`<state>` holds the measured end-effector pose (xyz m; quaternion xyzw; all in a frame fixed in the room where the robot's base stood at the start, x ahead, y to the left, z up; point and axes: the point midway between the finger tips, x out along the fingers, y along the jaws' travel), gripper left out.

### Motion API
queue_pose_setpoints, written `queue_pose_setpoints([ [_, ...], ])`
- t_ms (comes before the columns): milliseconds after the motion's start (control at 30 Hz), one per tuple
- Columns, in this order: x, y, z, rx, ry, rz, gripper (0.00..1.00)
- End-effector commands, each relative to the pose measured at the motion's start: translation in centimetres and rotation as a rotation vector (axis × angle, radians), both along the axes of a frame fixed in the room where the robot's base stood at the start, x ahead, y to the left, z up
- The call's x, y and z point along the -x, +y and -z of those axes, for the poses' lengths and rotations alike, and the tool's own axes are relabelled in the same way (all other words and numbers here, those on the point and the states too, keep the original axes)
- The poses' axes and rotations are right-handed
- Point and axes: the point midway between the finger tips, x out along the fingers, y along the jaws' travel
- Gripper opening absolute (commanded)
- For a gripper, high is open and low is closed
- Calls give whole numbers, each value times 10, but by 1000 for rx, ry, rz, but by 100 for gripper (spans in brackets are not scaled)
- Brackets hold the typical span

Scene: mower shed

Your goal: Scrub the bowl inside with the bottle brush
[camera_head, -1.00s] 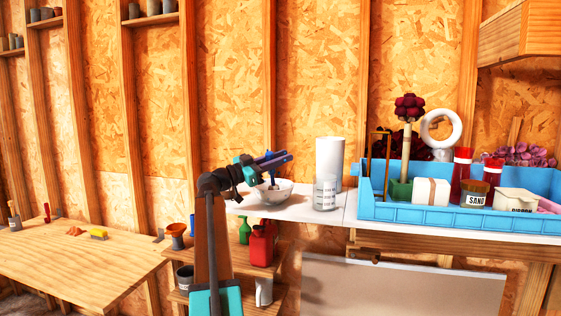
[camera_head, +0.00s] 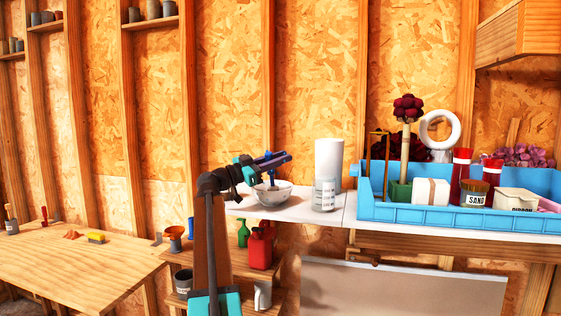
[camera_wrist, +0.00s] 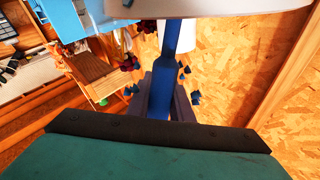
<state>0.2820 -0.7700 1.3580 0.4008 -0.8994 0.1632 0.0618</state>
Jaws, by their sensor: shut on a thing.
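The white bowl (camera_head: 281,196) stands on the left end of the white bench top, partly behind my arm. My gripper (camera_head: 274,158) is above the bowl, shut on the bottle brush. In the wrist view, my gripper (camera_wrist: 160,98) has the brush's blue handle (camera_wrist: 181,38) between its fingers. In the head view, a thin greyish part (camera_head: 272,182) reaches down from the gripper to the bowl's opening. The brush's bristles and the bowl's inside are mostly hidden, so I cannot tell whether they touch.
A clear measuring beaker (camera_head: 324,196) and a tall white cylinder (camera_head: 329,158) stand close right of the bowl. A blue crate (camera_head: 440,216) of mixed items fills the bench further right. Below are shelves with a red can (camera_head: 260,250). A wooden table (camera_head: 75,262) stands left.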

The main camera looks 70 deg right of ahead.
Motion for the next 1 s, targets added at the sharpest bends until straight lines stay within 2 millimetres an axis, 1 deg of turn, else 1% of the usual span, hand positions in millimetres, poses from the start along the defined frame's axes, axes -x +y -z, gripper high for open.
queue_pose_setpoints([
  [333, -3, -2, 2, -2, -2, -2, 0],
  [700, -7, -3, -1, -1, -1, 0, 0],
  [1000, -9, -2, 0, -1, -1, 0, 0],
])
